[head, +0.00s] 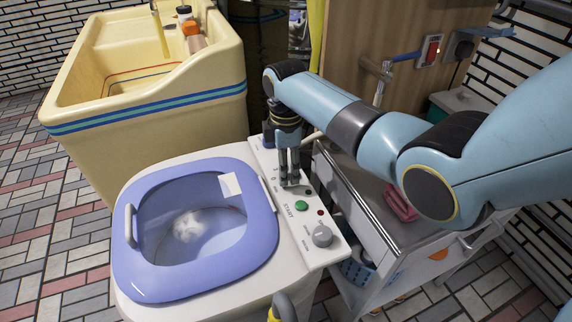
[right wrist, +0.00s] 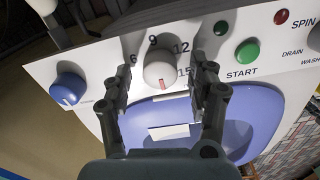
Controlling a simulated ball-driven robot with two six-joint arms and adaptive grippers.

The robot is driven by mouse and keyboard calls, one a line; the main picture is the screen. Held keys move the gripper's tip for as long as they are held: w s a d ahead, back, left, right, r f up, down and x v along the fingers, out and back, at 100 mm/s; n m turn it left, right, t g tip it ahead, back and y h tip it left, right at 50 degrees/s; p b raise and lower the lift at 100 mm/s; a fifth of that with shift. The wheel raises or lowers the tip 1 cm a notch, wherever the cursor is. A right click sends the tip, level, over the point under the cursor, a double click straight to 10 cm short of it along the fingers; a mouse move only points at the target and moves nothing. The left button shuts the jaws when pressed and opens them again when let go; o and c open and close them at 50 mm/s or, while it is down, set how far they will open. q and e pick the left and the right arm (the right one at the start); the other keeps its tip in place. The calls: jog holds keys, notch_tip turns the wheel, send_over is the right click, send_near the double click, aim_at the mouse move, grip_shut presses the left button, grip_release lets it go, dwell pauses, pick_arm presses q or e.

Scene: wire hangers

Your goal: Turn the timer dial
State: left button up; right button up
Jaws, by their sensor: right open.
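The timer dial (right wrist: 158,72) is a pale round knob with a red mark, on the washing machine's white control panel (right wrist: 95,58). Its red mark points down toward the lid side in the right wrist view. The numbers 6, 9, 12 and 15 are printed around it. My right gripper (right wrist: 162,80) is open, with one finger on each side of the dial; I cannot tell whether they touch it. In the head view my right gripper (head: 290,180) points down at the panel and hides the dial.
A green START button (head: 302,206) and a grey selector knob (head: 322,236) share the panel. A blue knob (right wrist: 68,88) is on the dial's other side. The blue-rimmed lid (head: 262,245) is beside the panel. A yellow sink (head: 200,120) and a metal-topped cart (head: 365,190) stand close.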

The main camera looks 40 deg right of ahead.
pick_arm(q)
jog(key=shift+s, duration=0.15)
pick_arm(e)
jog(key=shift+c, duration=0.3)
jog(key=c, duration=1.1)
pick_arm(q)
jog(key=shift+s, duration=0.25)
jog(key=shift+r, duration=0.15)
